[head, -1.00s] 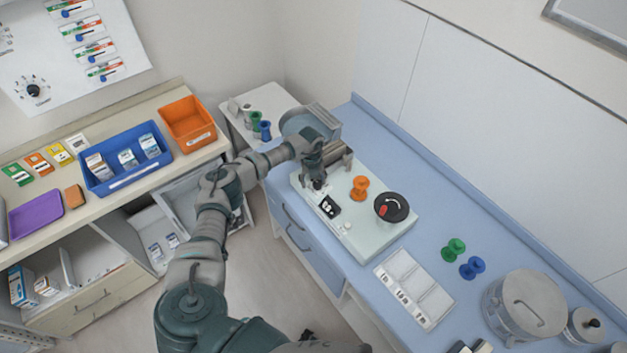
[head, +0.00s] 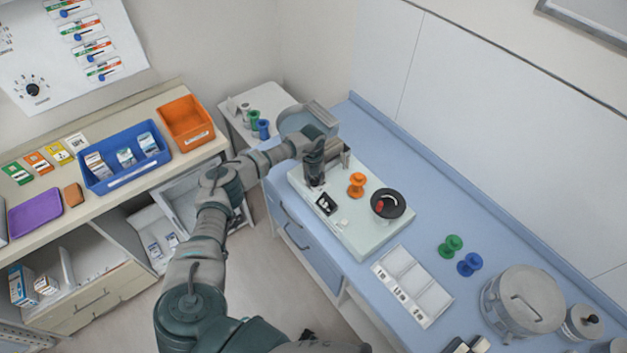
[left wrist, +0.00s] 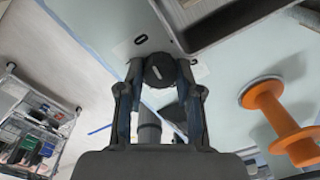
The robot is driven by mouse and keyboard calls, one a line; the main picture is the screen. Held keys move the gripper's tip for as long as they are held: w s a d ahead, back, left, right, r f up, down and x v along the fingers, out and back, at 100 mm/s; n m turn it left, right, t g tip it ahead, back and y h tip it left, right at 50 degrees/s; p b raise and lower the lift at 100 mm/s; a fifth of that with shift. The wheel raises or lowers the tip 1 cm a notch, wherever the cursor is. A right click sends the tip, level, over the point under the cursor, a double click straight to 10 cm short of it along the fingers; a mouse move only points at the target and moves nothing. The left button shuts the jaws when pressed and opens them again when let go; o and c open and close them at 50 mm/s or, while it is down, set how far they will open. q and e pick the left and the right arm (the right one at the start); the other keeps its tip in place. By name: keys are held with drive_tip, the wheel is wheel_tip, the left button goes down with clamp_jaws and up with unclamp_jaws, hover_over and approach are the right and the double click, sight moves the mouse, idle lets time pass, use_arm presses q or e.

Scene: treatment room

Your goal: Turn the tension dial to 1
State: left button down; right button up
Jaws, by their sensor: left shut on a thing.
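A pale winding machine (head: 365,235) sits on the blue counter. My left gripper (head: 316,182) points down at its far left part. In the left wrist view a dark round dial (left wrist: 159,71) with a white mark stands between the fingertips of my left gripper (left wrist: 160,75), which are shut on its sides. The dial is hidden behind the gripper in the head view, and I cannot read the number the mark points at. My right gripper is not in view.
An orange spool (head: 356,185) stands on the machine, near the gripper; it also shows in the left wrist view (left wrist: 277,120). A black disc (head: 388,204) with a red part is further right. Green (head: 451,245) and blue (head: 470,264) spools and a white tray (head: 412,286) are on the counter.

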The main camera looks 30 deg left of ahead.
use_arm(q)
drive_tip(key=m, duration=0.1)
drive_tip(key=m+b, duration=0.1)
drive_tip(key=shift+w+d+m, duration=0.15)
drive_tip(key=shift+m, duration=0.15)
drive_tip(key=shift+m+b, duration=0.4)
drive_tip(key=m, duration=0.1)
drive_tip(key=m+b, duration=0.1)
drive_tip(key=shift+a+m, duration=0.25)
drive_tip(key=shift+m, duration=0.05)
drive_tip(key=m+b, duration=0.1)
drive_tip(key=m, duration=0.1)
drive_tip(key=shift+m+b, duration=0.35)
drive_tip(key=shift+m, duration=0.05)
drive_tip(key=shift+r+m, duration=0.1)
drive_tip(key=shift+m, duration=0.5)
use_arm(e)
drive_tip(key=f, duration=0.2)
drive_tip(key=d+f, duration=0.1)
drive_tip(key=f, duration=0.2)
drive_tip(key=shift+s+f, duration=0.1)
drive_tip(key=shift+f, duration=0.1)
use_arm(q)
drive_tip(key=shift+b, duration=0.3)
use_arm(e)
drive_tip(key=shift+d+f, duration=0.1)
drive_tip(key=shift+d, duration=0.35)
